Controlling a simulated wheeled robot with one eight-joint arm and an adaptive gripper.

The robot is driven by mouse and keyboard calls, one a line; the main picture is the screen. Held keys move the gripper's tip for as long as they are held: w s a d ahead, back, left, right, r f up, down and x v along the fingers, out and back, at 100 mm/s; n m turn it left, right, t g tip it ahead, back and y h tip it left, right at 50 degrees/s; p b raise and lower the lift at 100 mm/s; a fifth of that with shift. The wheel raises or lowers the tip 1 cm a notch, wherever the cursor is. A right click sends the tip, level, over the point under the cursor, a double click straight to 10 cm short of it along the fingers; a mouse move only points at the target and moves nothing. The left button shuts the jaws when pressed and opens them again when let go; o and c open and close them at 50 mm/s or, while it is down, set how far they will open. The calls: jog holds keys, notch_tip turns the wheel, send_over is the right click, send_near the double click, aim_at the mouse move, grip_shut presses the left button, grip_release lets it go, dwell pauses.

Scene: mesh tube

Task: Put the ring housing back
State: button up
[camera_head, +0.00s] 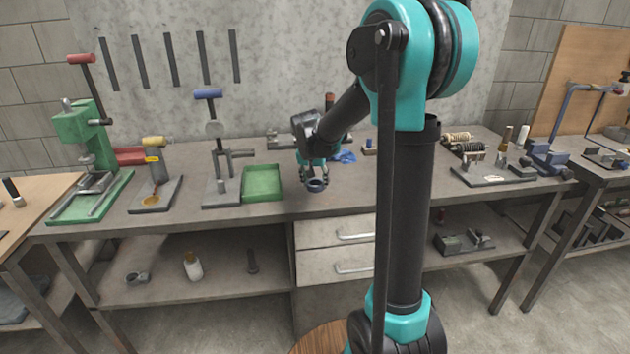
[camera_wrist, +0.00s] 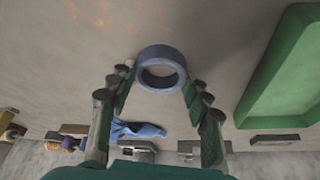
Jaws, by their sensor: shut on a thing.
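The ring housing (camera_wrist: 161,54) is a short blue-grey ring with an open middle. In the wrist view it sits between the fingertips of my gripper (camera_wrist: 160,85), which is shut on it from both sides. In the head view the ring housing (camera_head: 316,186) shows as a small dark ring under my gripper (camera_head: 315,177), over the front middle of the workbench (camera_head: 350,195). I cannot tell whether it touches the bench top or hangs just above it.
A green tray (camera_head: 262,183) lies just left of my gripper; it also shows in the wrist view (camera_wrist: 285,70). A blue cloth (camera_head: 345,157) lies behind. A press with a blue handle (camera_head: 208,94) and a green press (camera_head: 88,140) stand further left. Bench space right of the tray is mostly clear.

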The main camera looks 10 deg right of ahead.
jog(key=o, duration=1.5)
jog(key=shift+o, duration=0.2)
jog(key=v, duration=1.2)
jog(key=s+d+f+n+y, duration=0.1)
jog(key=s+d+f+n, duration=0.1)
jog(key=s+f, duration=0.8)
jog(key=s+d+f+n, duration=0.2)
jog(key=s+d+f, duration=0.2)
jog(key=s+f, duration=0.5)
jog(key=s, duration=0.6)
jog(key=shift+s+f+y, duration=0.4)
